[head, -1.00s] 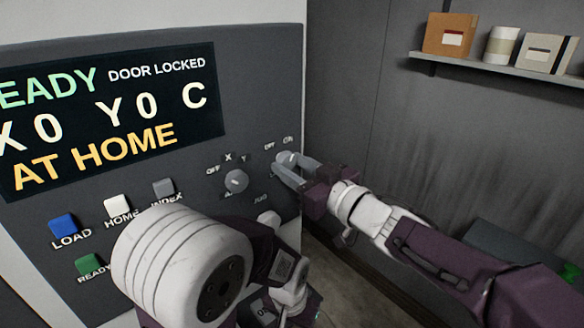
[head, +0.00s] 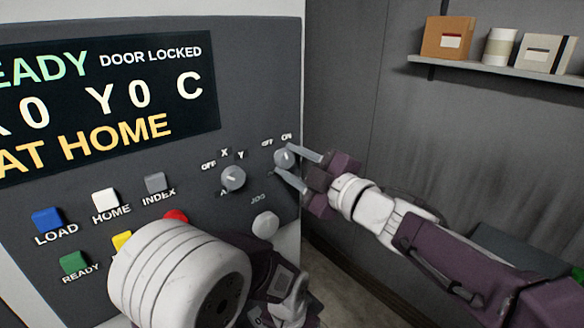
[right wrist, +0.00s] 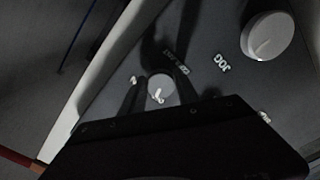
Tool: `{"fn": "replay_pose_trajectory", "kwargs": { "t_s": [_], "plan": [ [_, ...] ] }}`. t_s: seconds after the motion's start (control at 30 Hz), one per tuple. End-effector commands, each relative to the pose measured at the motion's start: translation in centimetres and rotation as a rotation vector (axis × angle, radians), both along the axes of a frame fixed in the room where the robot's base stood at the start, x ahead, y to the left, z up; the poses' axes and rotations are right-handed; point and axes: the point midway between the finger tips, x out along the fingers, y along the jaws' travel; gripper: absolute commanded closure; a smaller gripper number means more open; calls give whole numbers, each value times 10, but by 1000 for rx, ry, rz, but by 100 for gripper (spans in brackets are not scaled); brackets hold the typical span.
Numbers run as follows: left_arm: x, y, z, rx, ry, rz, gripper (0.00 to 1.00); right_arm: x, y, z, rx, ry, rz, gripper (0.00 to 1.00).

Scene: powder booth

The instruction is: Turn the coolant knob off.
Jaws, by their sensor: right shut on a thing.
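The coolant knob (head: 284,157) is a small round grey knob near the right edge of the dark control panel, with OFF and ON lettered above it. My right gripper (head: 287,162) reaches in from the right and is shut on this knob, one finger above and one below it. In the right wrist view the knob (right wrist: 160,88) shows its pale face and a white pointer mark between the dark fingers. My left arm crosses the bottom of the head view; its gripper is not seen.
A selector knob (head: 233,178) sits left of the coolant knob, and the jog knob (head: 265,224) is below. Blue (head: 47,220), white (head: 104,198) and grey (head: 155,182) buttons are further left. A shelf (head: 500,68) with boxes hangs on the back wall.

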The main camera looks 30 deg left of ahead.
Motion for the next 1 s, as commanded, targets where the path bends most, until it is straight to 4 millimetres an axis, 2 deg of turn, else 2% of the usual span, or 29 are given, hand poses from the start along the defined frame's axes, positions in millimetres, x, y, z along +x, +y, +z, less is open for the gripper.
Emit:
{"fn": "replay_pose_trajectory", "kwargs": {
  "t_s": [0.4,1.0],
  "plan": [
    [0,0,-10,0,0,0,64,0,0,1,-78,-192,0,100],
    [0,0,-11,0,0,0,64,0,0,1,-94,-229,1,100]
  ]
}}
